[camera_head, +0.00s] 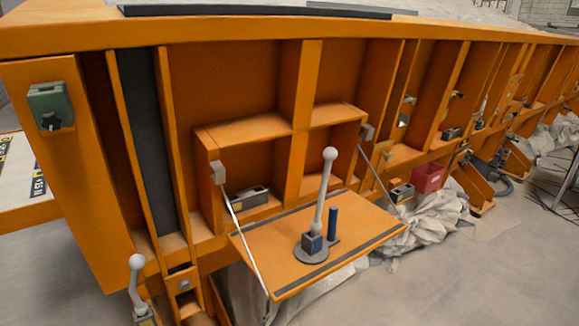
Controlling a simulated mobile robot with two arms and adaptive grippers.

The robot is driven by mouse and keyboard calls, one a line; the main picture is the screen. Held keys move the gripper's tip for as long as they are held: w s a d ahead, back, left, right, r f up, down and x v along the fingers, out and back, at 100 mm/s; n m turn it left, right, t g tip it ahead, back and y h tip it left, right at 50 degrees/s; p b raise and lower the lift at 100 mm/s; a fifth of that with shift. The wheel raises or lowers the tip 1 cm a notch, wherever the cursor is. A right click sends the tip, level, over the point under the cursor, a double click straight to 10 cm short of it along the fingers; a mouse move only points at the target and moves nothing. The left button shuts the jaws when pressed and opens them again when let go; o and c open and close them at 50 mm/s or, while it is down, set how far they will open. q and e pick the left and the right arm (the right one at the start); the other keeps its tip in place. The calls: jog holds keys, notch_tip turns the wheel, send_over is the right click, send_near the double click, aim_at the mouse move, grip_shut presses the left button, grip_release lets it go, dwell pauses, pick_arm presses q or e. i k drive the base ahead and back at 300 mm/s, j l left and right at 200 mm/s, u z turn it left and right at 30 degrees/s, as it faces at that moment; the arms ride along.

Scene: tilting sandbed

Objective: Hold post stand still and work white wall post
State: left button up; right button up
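A stand (311,256) with a round dark grey base rests on the folded-down orange shelf. A white post (324,195) with a ball top rises from a blue block on the stand and leans slightly right. A short dark blue peg (333,224) stands beside it on the same base. A second white ball-topped post (136,285) stands low at the left, in front of the sandbed's orange wall. Its lower end sits in a small block cut by the bottom edge. I cannot tell which one is the wall post. Neither of my grippers is in view.
The orange shelf (270,255) hangs on two light stays below open wall compartments. A grey box (248,198) sits in one compartment. A red bin (428,178) and crumpled grey sheeting (430,212) are to the right. The floor (470,280) at lower right is clear.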

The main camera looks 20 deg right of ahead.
aim_at(331, 153)
jog(key=l+u, duration=1.45)
